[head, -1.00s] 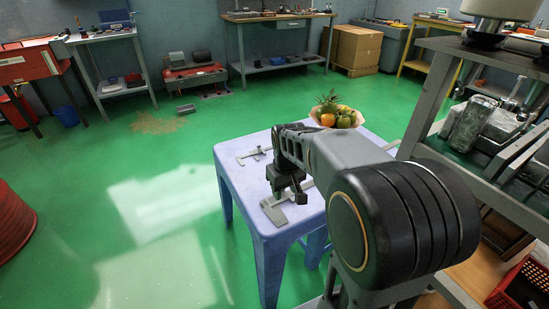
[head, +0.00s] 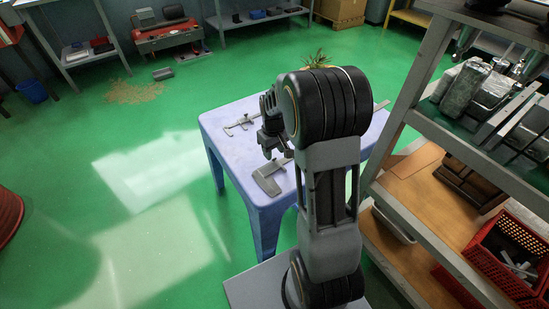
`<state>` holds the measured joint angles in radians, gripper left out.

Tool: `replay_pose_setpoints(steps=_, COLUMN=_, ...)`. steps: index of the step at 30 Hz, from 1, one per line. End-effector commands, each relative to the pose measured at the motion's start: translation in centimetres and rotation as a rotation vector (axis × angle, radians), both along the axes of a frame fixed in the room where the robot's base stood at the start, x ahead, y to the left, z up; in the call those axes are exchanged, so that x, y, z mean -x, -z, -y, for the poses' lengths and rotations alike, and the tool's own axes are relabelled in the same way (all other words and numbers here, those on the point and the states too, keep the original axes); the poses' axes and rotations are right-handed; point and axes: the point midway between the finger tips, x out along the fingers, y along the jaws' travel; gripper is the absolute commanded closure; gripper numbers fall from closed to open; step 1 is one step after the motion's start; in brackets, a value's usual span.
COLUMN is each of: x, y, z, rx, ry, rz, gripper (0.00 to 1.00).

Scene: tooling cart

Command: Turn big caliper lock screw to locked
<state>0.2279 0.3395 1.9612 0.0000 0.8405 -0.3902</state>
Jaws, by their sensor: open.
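The big caliper (head: 267,182) lies on the blue-white table (head: 222,119), with its jaws near the front edge. A smaller caliper (head: 240,123) lies farther back on the left of the table. My gripper (head: 273,153) is open, pointing down just above the big caliper near its sliding jaw. I cannot tell whether it touches. The lock screw is hidden by my gripper or too small to make out.
A grey shelf rack (head: 440,125) with metal parts and a red crate (head: 510,250) stands close on the right.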

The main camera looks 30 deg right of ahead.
Motion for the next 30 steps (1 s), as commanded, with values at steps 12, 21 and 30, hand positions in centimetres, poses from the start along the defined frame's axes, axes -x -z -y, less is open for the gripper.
replay_pose_setpoints(steps=12, x=0.0, y=3.0, z=0.1, rx=0.0, ry=0.003, rz=0.0, gripper=0.54)
replay_pose_setpoints(steps=21, x=0.0, y=3.0, z=0.1, rx=0.0, ry=0.003, rz=0.0, gripper=0.58)
replay_pose_setpoints(steps=30, x=0.0, y=3.0, z=0.1, rx=0.0, ry=0.003, rz=0.0, gripper=0.87)
